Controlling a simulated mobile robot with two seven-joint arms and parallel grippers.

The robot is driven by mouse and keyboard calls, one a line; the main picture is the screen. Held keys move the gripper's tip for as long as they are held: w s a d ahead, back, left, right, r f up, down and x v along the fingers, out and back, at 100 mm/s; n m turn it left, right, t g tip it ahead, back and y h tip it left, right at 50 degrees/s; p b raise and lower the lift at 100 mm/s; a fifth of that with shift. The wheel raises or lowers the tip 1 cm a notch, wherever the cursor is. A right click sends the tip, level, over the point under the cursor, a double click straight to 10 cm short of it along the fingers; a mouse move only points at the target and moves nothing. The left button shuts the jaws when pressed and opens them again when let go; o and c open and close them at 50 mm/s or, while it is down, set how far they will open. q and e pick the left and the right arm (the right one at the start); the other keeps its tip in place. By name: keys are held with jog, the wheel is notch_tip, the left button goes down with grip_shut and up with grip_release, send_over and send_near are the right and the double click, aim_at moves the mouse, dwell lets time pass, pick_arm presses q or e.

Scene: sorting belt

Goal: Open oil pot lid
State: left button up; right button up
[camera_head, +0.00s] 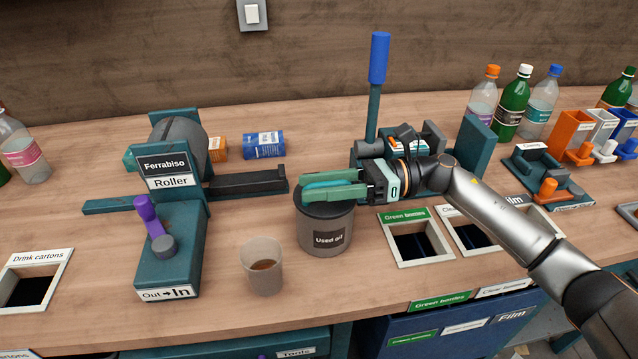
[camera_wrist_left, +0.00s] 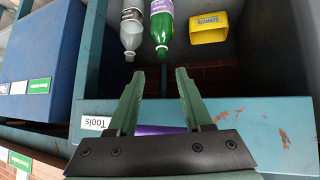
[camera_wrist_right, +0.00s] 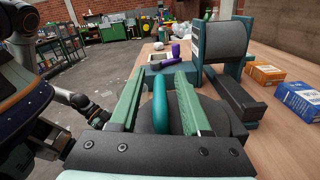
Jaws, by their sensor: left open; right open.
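The used oil pot (camera_head: 325,232) is a grey round pot labelled "Used oil" standing on the bench. Its dark lid (camera_wrist_right: 205,112) is on it, with a teal handle (camera_wrist_right: 160,104) standing up from the lid. My right gripper (camera_head: 310,191) is at the lid, its green fingers open on either side of the handle. In the right wrist view the right gripper (camera_wrist_right: 157,82) has the handle between its fingers, with a gap visible on both sides. My left gripper (camera_wrist_left: 158,78) is open and empty, away from the pot near a teal ledge labelled "Tools".
A cup of brown liquid (camera_head: 262,266) stands left of the pot. The Ferrabiso roller (camera_head: 172,215) is further left, with a dark bar (camera_head: 248,183) reaching toward the pot. A green bottles opening (camera_head: 417,240) lies right of the pot.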

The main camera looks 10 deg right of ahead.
grip_shut()
jog(key=shift+f, duration=0.1)
dwell(1.2)
